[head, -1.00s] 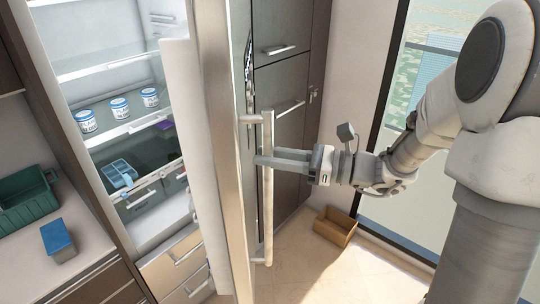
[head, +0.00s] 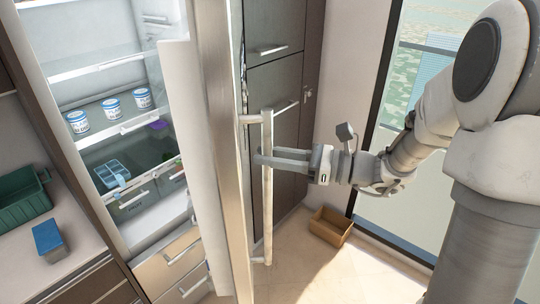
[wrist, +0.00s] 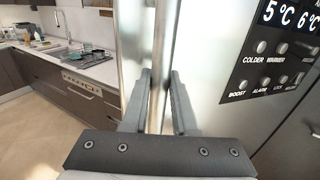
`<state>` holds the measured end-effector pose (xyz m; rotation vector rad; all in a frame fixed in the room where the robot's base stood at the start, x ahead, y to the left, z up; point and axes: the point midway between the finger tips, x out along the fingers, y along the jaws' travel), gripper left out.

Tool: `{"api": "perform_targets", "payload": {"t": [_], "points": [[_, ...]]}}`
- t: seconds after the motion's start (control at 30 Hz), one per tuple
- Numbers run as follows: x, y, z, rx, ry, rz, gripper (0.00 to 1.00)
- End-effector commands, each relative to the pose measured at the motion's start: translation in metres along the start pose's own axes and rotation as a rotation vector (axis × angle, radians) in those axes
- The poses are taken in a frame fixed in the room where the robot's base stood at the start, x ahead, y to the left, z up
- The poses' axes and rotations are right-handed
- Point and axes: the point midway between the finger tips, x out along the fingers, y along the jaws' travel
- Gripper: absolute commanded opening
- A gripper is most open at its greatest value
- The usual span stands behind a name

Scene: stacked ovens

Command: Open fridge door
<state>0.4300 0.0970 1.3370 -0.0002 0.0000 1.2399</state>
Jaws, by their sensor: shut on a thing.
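The fridge door (head: 218,130) stands wide open, seen nearly edge-on in the head view, with the lit shelves of the fridge (head: 118,110) showing to its left. A long vertical bar handle (head: 267,215) is on its outer face. My gripper (head: 268,157) reaches in from the right and is shut around the handle in its upper half. In the wrist view the two fingers (wrist: 160,100) lie on either side of the handle (wrist: 161,50), and the door's steel face with a display panel (wrist: 285,45) is to the right.
Several blue-and-white tubs (head: 111,107) and a blue tray (head: 112,172) sit on the fridge shelves. A green bin (head: 22,198) and a blue-topped box (head: 47,238) are on the left counter. A brown box (head: 330,227) lies on the floor. Dark cabinets (head: 285,110) stand behind the door.

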Motion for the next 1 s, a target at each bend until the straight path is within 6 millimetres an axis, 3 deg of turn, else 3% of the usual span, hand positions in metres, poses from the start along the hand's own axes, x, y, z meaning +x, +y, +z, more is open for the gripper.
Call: {"api": "perform_targets", "payload": {"t": [0.03,0.07,0.23,0.73,0.87,1.0], "points": [[0.0,-0.003,0.003,-0.007,-0.004,-0.008,0.0],[0.0,-0.003,0.003,-0.007,-0.004,-0.008,0.29],[0.0,-0.002,0.002,-0.005,-0.002,-0.005,0.57],[-0.004,-0.001,0.0,-0.002,-0.001,-0.003,0.57],[-0.02,-0.002,-0.001,-0.003,-0.001,-0.006,0.57],[-0.051,-0.002,-0.001,-0.005,-0.001,-0.008,0.57]]}}
